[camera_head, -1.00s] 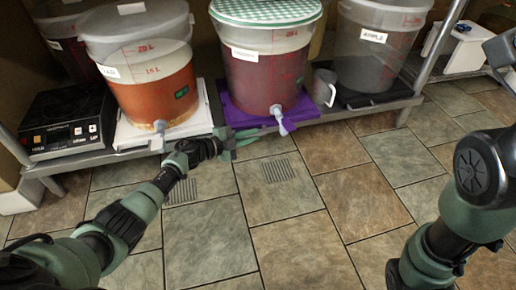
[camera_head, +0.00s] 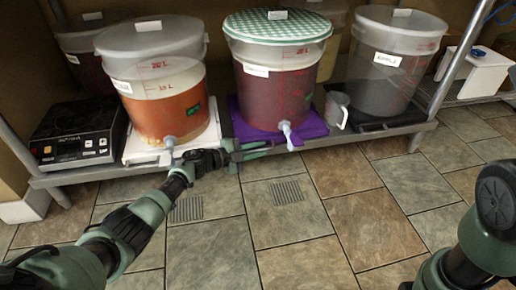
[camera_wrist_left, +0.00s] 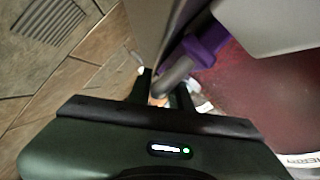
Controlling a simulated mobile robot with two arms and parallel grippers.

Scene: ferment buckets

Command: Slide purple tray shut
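The purple tray (camera_head: 310,131) lies on the low metal shelf under a bucket of dark red liquid (camera_head: 275,90) with a green checked lid. The bucket's pale spigot (camera_head: 287,136) hangs over the tray's front. My left gripper (camera_head: 268,149) is at the shelf's front edge, by the tray's front left. In the left wrist view its fingers (camera_wrist_left: 163,92) are apart, with a grey curved piece reaching toward the gap between them from beside a purple part of the tray (camera_wrist_left: 207,45). I cannot tell whether they touch it. My right gripper is out of view.
A bucket of orange liquid (camera_head: 165,105) stands on a white tray (camera_head: 140,151) to the left, beside a black hotplate (camera_head: 77,135). The tiled floor (camera_head: 310,225) in front is clear.

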